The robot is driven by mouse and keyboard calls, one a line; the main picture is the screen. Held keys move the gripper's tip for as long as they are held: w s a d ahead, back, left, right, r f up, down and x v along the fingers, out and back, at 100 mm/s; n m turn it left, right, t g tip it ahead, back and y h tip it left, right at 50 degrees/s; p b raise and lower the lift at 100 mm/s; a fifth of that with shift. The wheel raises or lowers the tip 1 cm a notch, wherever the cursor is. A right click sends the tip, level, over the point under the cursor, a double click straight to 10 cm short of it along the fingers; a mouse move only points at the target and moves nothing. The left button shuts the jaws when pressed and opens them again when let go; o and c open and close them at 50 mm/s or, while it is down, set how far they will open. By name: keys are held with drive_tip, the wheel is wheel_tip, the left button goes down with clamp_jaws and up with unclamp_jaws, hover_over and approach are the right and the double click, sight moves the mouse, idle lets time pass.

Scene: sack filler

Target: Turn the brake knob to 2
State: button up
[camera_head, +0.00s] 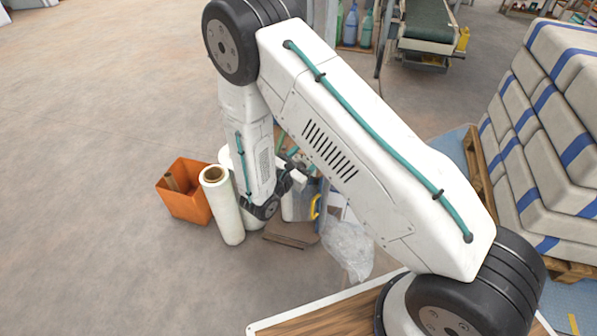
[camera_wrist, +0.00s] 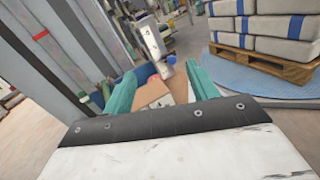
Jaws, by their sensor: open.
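I cannot make out the brake knob or its numbers in either view. In the wrist view my gripper (camera_wrist: 160,88) has its two teal fingers spread apart, with nothing held between them. Past the fingers are a white jointed part (camera_wrist: 153,45) and a blurred orange-brown shape. In the head view my arm reaches down from its raised elbow, and the gripper end is small and partly hidden behind the arm link. I cannot tell how far the fingers are from any control.
Grey metal uprights (camera_wrist: 50,45) stand close on the left in the wrist view. Strapped sacks (camera_head: 540,130) are stacked on a pallet at the right. An orange bin (camera_head: 187,205), a film roll (camera_head: 228,215) and clear plastic (camera_head: 348,250) lie near my arm. Open floor is at the left.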

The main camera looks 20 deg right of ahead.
drive_tip(key=a+f+n+t+y, duration=0.2)
drive_tip(key=f+n, duration=0.1)
drive_tip(key=f, duration=0.3)
drive_tip(key=a+f+n+t+y, duration=0.2)
drive_tip(key=a+f+n, duration=0.1)
drive_tip(key=f, duration=0.3)
drive_tip(key=x, duration=0.7)
drive_tip(key=shift+d, duration=0.1)
drive_tip(key=c, duration=1)
